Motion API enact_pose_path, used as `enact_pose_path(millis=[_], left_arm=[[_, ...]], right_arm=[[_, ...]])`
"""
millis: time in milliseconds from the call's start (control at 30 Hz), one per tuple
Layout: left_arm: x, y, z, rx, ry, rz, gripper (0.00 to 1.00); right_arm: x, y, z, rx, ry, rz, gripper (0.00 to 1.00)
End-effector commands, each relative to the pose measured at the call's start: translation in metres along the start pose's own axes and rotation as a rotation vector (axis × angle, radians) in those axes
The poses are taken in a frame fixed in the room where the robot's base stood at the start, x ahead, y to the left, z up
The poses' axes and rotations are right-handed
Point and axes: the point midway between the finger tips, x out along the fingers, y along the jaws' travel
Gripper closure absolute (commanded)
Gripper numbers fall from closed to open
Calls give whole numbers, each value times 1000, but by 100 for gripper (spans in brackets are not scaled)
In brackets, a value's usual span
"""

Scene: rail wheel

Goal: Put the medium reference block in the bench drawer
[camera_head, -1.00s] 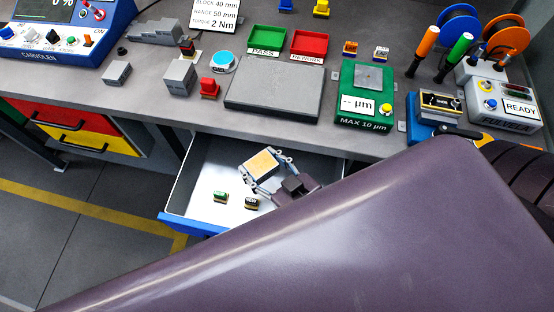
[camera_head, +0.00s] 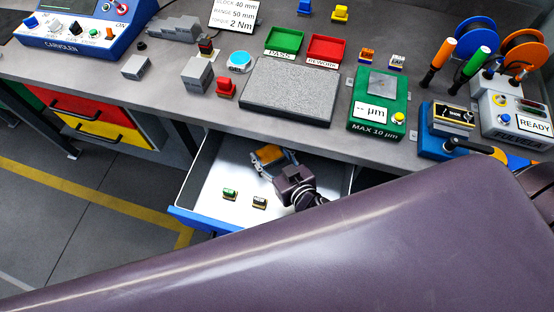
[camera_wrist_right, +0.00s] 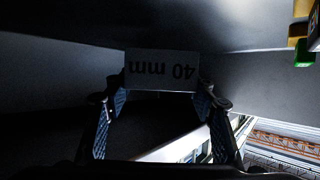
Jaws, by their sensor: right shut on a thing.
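A block marked "40 mm" (camera_wrist_right: 162,70) is between the fingertips of my right gripper (camera_wrist_right: 161,92) in the wrist view, its label upside down. In the head view my right gripper (camera_head: 276,162) is inside the open bench drawer (camera_head: 212,172), towards its back under the bench edge. The block's orange-tinted face (camera_head: 267,153) shows just beyond the gripper, partly hidden by it. The gripper is shut on the block. I cannot tell whether the block touches the drawer floor. My left gripper is not in view.
Two small labelled pieces, one green (camera_head: 230,194) and one dark (camera_head: 260,202), lie in the drawer's front. Grey blocks (camera_head: 136,67) (camera_head: 197,73) stand on the bench above. My purple arm link covers the lower right.

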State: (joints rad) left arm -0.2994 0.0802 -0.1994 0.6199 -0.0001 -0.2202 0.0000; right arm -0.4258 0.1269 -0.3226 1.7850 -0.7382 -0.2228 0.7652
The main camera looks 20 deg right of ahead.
Motion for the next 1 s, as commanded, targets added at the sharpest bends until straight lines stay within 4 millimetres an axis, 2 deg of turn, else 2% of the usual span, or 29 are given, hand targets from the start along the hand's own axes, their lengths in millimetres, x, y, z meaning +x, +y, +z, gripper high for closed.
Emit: enact_pose_path(millis=[33,267,400,600,1000], left_arm=[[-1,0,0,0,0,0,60],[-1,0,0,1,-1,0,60],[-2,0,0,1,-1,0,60],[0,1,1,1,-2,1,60],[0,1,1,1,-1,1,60]], right_arm=[[7,-1,-6,-1,12,-3,100],[20,-1,-5,0,13,-4,100],[33,-1,-5,-1,13,-4,100],[52,-2,3,0,12,-3,100],[56,-1,6,0,11,-4,100]])
